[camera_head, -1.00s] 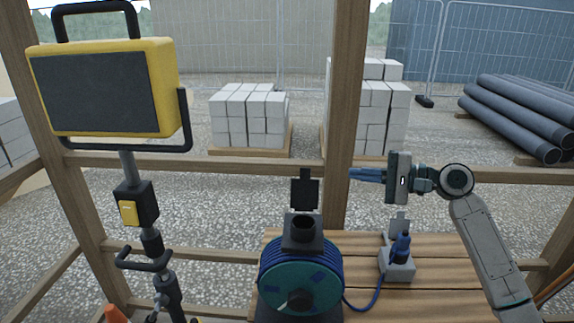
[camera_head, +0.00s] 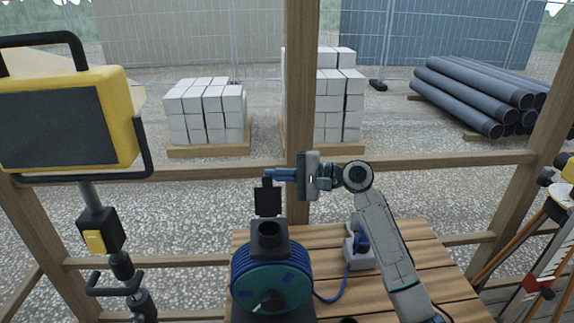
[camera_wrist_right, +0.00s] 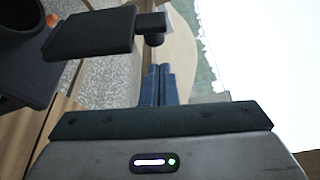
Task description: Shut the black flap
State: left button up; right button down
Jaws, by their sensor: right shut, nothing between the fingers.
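The black flap (camera_head: 268,202) stands upright, open, at the back of a dark socket box (camera_head: 269,238) on top of a blue cable reel (camera_head: 272,287). The round opening of the box is uncovered. My right gripper (camera_head: 268,174) is shut and empty, its blue fingers pointing left at the top end of the flap. In the right wrist view the flap (camera_wrist_right: 95,34) lies just beyond the closed fingers (camera_wrist_right: 159,85), with a small dark knob near their tips. I cannot tell whether they touch. My left gripper is out of view.
The reel stands on a slatted wooden table (camera_head: 408,262). A grey socket box (camera_head: 361,258) with a blue plug sits right of it, joined by a blue cable. A wooden post (camera_head: 299,100) and rail rise behind. A yellow work lamp (camera_head: 120,110) stands at left.

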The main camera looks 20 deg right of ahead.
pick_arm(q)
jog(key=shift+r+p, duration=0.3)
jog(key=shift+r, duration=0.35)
pick_arm(e)
jog(key=shift+s+a+r, duration=0.15)
jog(key=shift+s+r, duration=0.1)
jog(key=shift+s, duration=0.3)
jog(key=shift+s+a+r, duration=0.1)
jog(key=shift+s+r, duration=0.1)
jog(key=shift+s, duration=0.35)
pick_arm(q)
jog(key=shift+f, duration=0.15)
pick_arm(e)
jog(key=shift+s, duration=0.1)
